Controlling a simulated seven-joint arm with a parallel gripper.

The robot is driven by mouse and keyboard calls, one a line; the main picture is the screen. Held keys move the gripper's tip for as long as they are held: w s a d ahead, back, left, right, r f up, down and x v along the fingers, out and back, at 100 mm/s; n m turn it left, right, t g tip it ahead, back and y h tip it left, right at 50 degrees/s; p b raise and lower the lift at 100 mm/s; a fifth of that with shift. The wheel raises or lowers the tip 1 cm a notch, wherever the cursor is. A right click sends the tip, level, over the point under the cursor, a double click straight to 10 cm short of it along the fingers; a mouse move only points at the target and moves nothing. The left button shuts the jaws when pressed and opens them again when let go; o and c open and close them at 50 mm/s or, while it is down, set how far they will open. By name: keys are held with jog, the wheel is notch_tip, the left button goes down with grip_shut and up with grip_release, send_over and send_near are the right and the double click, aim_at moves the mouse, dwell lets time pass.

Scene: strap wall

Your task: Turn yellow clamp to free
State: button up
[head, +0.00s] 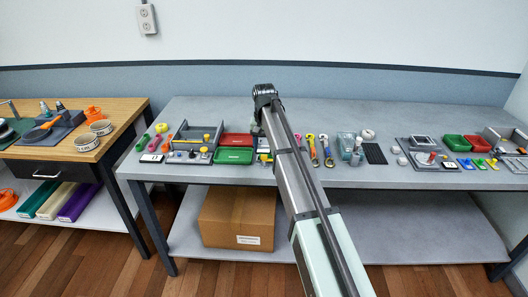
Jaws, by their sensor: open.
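A small yellow part (265,158) shows just left of my arm, near the front of the grey bench. It may be the yellow clamp, but it is too small and too covered by my arm to tell its shape or turn. My gripper (257,128) hangs at the far end of my arm, behind the red and green trays' right ends. It is open, mostly hidden by the arm, and nothing shows held in it. I cannot tell its exact distance from the yellow part.
A red tray (236,140) and a green tray (233,156) lie left of my arm. A grey open fixture (188,147) with yellow knobs stands further left. Coloured wrenches (327,152) lie right of my arm. The bench's back strip (350,112) is clear.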

aim_at(264, 155)
notch_tip(264, 155, up, 11)
jog(key=shift+f, duration=0.2)
dwell(0.4)
